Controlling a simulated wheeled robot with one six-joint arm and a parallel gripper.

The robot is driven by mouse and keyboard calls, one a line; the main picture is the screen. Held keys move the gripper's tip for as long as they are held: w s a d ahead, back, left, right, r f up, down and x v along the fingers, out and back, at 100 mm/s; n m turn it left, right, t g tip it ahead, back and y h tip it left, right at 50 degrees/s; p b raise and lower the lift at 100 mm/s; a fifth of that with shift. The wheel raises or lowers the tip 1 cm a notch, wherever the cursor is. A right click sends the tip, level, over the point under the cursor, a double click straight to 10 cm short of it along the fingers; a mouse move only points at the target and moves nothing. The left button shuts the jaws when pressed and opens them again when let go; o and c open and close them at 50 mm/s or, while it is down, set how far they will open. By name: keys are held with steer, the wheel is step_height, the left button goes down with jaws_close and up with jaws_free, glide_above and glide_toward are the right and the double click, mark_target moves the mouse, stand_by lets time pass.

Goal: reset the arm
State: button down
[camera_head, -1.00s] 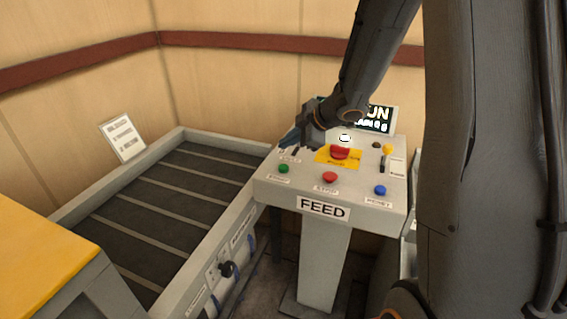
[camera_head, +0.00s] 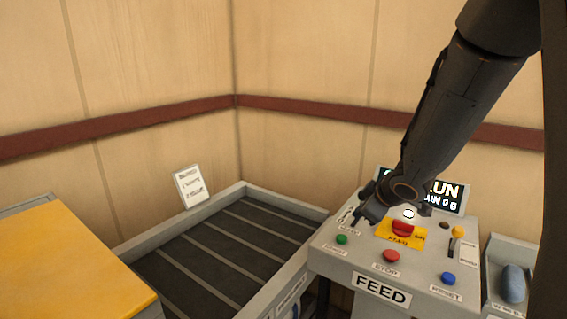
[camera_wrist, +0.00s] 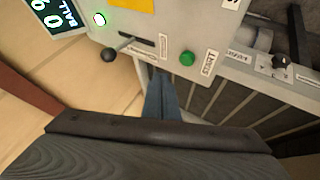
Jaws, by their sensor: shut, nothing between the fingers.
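My gripper (camera_head: 360,217) is over the back left part of the grey FEED control panel (camera_head: 345,262), above the green button. Its fingers are together with nothing between them. In the wrist view my gripper (camera_wrist: 163,80) points at the panel's edge, near the green button (camera_wrist: 187,58) and a black-knobbed lever (camera_wrist: 108,55). Whether the fingertips touch the panel cannot be told. The arm reaches in from the upper right and covers part of the display (camera_head: 447,196), which reads "RUN".
The panel bears a red emergency button (camera_head: 402,228), a red STOP button (camera_head: 391,256) and a blue RESET button (camera_head: 448,279). A slatted conveyor (camera_head: 215,251) lies left of it. A yellow-topped unit (camera_head: 70,262) is front left. A tray holds a blue-grey object (camera_head: 513,283) at right.

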steer(key=s+a+f+m+g+h, duration=0.1)
steer(key=s+a+f+m+g, duration=0.3)
steer(key=s, duration=0.7)
steer(key=s+r+m+g+h, duration=0.1)
steer(key=s+m+g, duration=0.1)
steer(key=s+m, duration=0.65)
step_height(320, 180, down, 11)
steer(key=s+n+g+b, duration=0.1)
steer(key=s+n+b, duration=0.1)
steer(key=b, duration=0.7)
steer(key=shift+r, duration=0.15)
steer(key=shift+s, duration=0.1)
